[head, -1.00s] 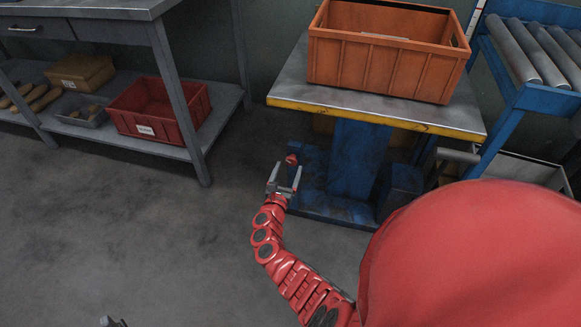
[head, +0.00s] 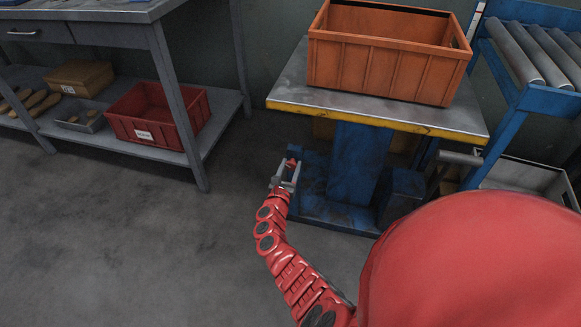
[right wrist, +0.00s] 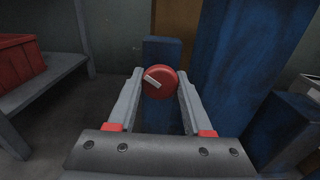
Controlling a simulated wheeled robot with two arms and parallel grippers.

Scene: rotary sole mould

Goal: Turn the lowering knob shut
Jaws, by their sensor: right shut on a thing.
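The lowering knob (right wrist: 166,76) is a round red knob with a pale bar across its face, on a blue post (right wrist: 161,48) of the lift table. In the right wrist view the bar slants from upper left to lower right. The knob also shows as a small red spot in the head view (head: 292,162). My right gripper (head: 289,170) is shut on it, with one finger on each side in the right wrist view (right wrist: 161,86). My left gripper is out of view.
The lift table (head: 370,116) has a yellow edge and carries an orange crate (head: 385,68). A blue roller conveyor (head: 505,125) stands at the right. A grey bench (head: 178,110) at the left holds a red bin (head: 155,120) on its lower shelf. The floor between is clear.

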